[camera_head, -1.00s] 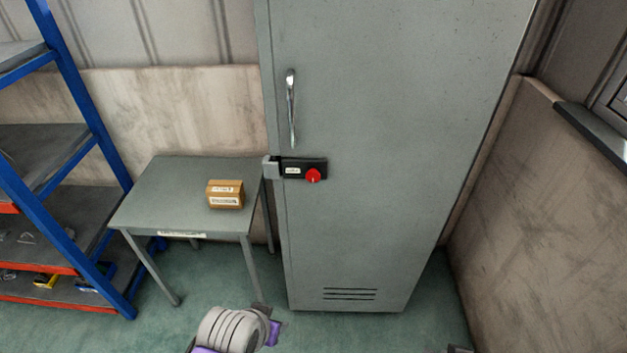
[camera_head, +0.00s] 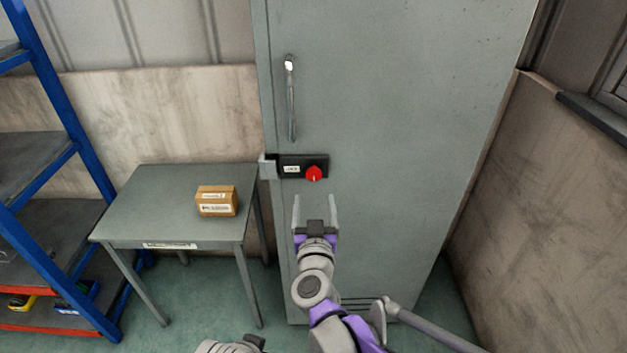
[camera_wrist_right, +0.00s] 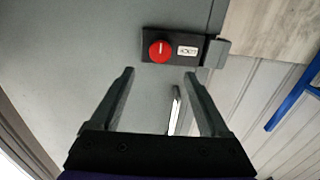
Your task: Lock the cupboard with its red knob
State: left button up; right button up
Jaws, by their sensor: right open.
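The grey cupboard (camera_head: 390,120) stands upright with its door shut. A black lock plate (camera_head: 302,160) with a white label sits on the door's left side, beside a grey catch at the edge. The round red knob (camera_head: 314,173) is on the plate's right end; its white mark shows in the right wrist view (camera_wrist_right: 160,51), pointing along the picture's vertical. My right gripper (camera_head: 315,205) is open and empty, just below the knob in the head view and apart from it. In the wrist view its fingers frame the space below the knob.
A chrome handle (camera_head: 291,100) is on the door above the lock. A grey table (camera_head: 160,205) with a cardboard box (camera_head: 216,201) stands left of the cupboard. A blue-framed shelf (camera_head: 75,160) is at far left. A wall closes off the right side.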

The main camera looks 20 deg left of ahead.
aim_at(314, 174)
jog(key=p+x, duration=0.1)
jog(key=x, duration=0.8)
jog(key=shift+w, duration=0.15)
grip_shut()
